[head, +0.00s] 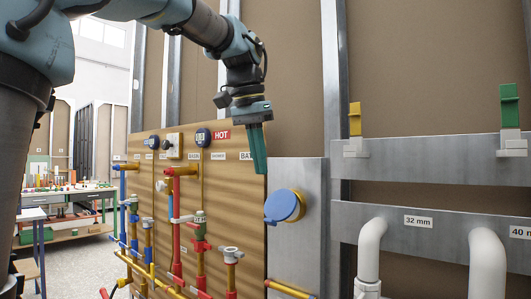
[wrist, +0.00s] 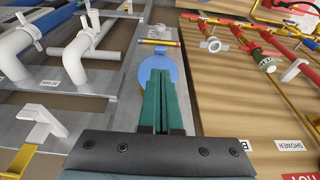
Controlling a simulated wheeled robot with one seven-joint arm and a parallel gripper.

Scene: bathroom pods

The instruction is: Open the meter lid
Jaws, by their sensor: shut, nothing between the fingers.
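The meter lid (head: 281,205) is a round blue disc with a small tab at its lower left. It lies over a round meter with a yellow rim, mounted on a grey metal panel, and looks closed. My gripper (head: 260,172) hangs above and left of the lid in the head view, fingers pointing down. Its green fingers are together with nothing between them. In the wrist view the fingers (wrist: 160,76) cover the middle of the blue lid (wrist: 137,74), so its centre is hidden. The fingers look apart from the lid in the head view.
A wooden board (head: 228,187) with red, blue and yellow pipes and valves stands left of the meter. A yellow pipe (head: 290,289) runs below the meter. White pipes (head: 371,250) stick out on the right. Open floor (head: 75,265) shows at far left.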

